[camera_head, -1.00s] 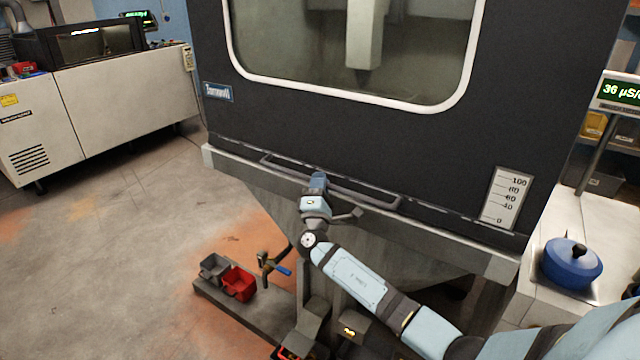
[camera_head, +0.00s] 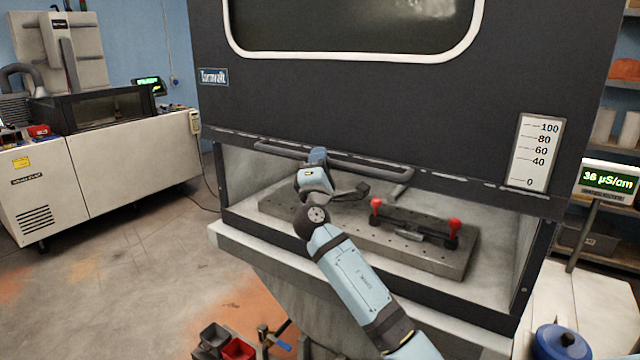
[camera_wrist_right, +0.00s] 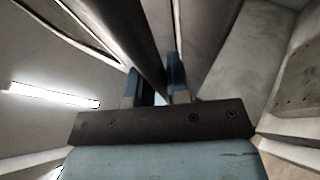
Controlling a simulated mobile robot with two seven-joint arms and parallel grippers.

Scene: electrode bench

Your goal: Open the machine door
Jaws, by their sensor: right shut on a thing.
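The machine door (camera_head: 300,100) is a large dark panel with a white-rimmed window. It stands partly raised, with an open gap below its lower edge. A long grey bar handle (camera_head: 365,165) runs along its bottom. My right gripper (camera_head: 317,157) is shut on the handle towards its left part. In the right wrist view the two blue fingers (camera_wrist_right: 160,85) close around the dark bar (camera_wrist_right: 142,45). Through the gap a grey perforated plate (camera_head: 450,262) shows, with a fixture with red knobs (camera_head: 410,225) on it. My left gripper is not in view.
A scale plate (camera_head: 535,152) marked with numbers is on the door's right. A blue pot (camera_head: 560,343) sits on the white bench at lower right. Red and grey bins (camera_head: 238,349) are at the lower left. A white machine (camera_head: 110,165) stands at left, with free floor between.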

